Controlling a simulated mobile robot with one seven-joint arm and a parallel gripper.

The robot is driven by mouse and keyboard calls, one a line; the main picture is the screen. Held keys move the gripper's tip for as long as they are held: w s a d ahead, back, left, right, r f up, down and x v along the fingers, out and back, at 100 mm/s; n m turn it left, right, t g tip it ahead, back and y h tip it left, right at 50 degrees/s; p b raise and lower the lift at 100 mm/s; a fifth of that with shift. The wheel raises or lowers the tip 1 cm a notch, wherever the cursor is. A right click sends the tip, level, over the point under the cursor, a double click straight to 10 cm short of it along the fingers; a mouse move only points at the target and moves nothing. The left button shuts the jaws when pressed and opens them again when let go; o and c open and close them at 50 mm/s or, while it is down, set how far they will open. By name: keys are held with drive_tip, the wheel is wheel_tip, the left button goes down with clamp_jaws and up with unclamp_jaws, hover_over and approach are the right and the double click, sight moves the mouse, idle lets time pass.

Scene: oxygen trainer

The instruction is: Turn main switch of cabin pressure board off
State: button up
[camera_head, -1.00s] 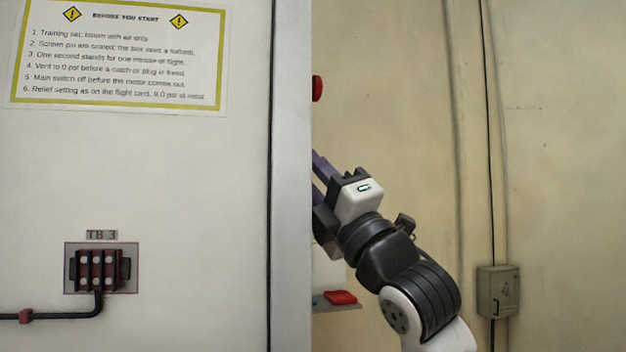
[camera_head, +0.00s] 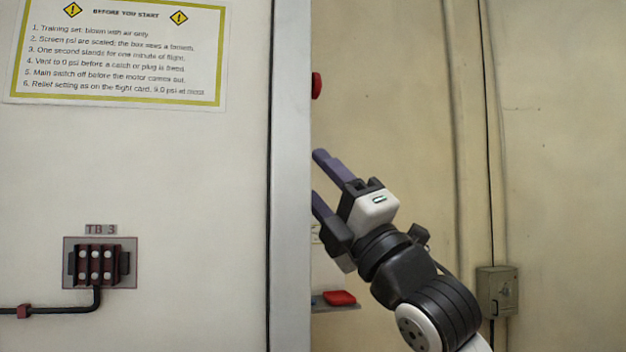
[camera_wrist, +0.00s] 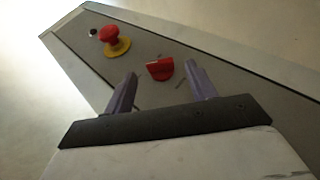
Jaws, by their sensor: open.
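A red rotary knob (camera_wrist: 160,69) with a pale line on its upper part sits on a grey panel (camera_wrist: 215,72) in the wrist view. It looks like the main switch, but no label can be read. My gripper (camera_wrist: 161,72) is open and empty. Its two purple fingers appear on either side of the knob in the picture; contact cannot be judged. In the head view my gripper (camera_head: 319,180) is beside a pale panel edge, its fingertips near that edge. A red part (camera_head: 316,86) shows above them, mostly hidden by the edge.
A red mushroom button (camera_wrist: 110,36) on a yellow base and a small black part (camera_wrist: 93,32) share the grey panel. In the head view are a notice (camera_head: 115,50), terminal block TB 3 (camera_head: 98,263), a red block on a ledge (camera_head: 339,297) and a wall box (camera_head: 497,292).

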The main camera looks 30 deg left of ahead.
drive_tip(key=b+v, duration=0.2)
drive_tip(key=v, duration=0.9)
drive_tip(key=shift+b, duration=0.3)
drive_tip(key=shift+d, duration=0.1)
